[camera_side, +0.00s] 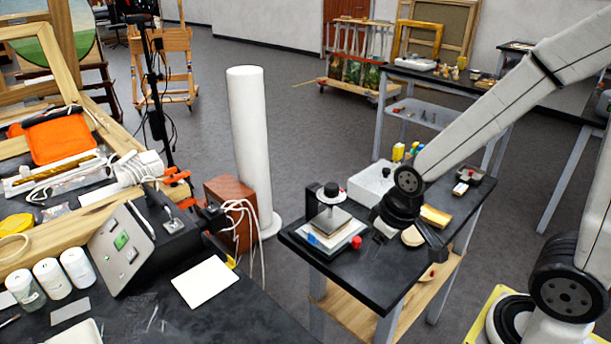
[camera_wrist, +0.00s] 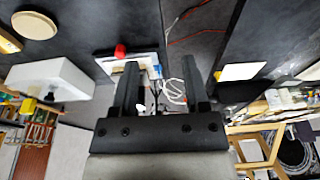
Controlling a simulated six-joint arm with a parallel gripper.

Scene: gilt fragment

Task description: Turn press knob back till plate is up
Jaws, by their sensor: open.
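The small press (camera_side: 333,233) stands near the left end of the black table, with a white base and a grey plate (camera_side: 330,221). A red piece (camera_side: 356,242) is at the base's front right corner. In the wrist view the red piece (camera_wrist: 120,51) and part of the white base (camera_wrist: 113,66) show beyond the left finger; the knob is not clear there. My gripper (camera_wrist: 161,75) is open with nothing between its fingers, to the right of the press in the side view. The gap under the plate is too small to judge.
A white box (camera_side: 373,185) stands behind the press, and a yellow block (camera_side: 435,216) lies to the right. A round tan disc (camera_side: 412,237) lies beside my wrist. A white column (camera_side: 250,145) and cluttered bench are left. The table's left edge is close to the press.

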